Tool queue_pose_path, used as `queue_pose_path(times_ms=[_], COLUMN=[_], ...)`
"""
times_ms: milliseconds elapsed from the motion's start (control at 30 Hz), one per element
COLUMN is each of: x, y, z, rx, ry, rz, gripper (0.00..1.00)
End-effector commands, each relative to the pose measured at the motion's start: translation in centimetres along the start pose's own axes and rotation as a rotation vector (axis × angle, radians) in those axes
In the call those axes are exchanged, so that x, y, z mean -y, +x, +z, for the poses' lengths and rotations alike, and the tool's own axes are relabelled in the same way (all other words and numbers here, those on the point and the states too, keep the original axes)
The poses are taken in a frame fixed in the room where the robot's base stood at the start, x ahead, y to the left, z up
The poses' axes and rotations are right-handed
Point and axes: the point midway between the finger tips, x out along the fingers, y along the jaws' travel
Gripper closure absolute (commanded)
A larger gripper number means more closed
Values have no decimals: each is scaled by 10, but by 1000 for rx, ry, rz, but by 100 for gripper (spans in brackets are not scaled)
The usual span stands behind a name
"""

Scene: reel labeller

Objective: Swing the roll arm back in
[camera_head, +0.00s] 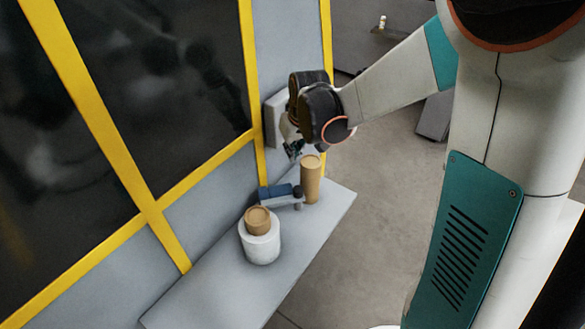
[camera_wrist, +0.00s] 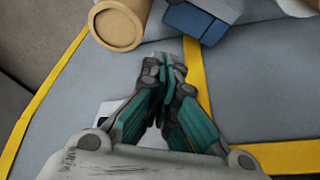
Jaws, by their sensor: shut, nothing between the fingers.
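A blue block (camera_head: 275,190) with a grey bar (camera_head: 286,201) and a dark knob (camera_head: 298,195) sits low by the wall, above the shelf. I cannot tell for sure which part is the roll arm. A tall brown cylinder (camera_head: 311,180) stands upright just right of it. My gripper (camera_head: 294,150) is in front of the wall, above the block and beside the cylinder's top. In the wrist view my gripper (camera_wrist: 173,62) is shut and empty, its tips short of the blue block (camera_wrist: 196,20) and brown cylinder (camera_wrist: 119,24).
A white roll (camera_head: 261,243) with a brown core (camera_head: 258,220) stands on the grey shelf (camera_head: 200,300), nearer the front. A yellow-framed wall (camera_head: 150,205) with dark panes runs along the left. Open floor (camera_head: 385,190) lies right of the shelf.

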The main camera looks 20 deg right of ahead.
Motion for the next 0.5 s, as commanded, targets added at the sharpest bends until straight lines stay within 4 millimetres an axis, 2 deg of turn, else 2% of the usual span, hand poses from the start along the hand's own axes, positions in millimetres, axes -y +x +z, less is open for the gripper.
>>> queue_pose_path(times_ms=[167,500], x=[0,0], y=[22,82], z=[0,0], rx=[0,0], ry=[0,-1], rz=[0,0], gripper=[100,100])
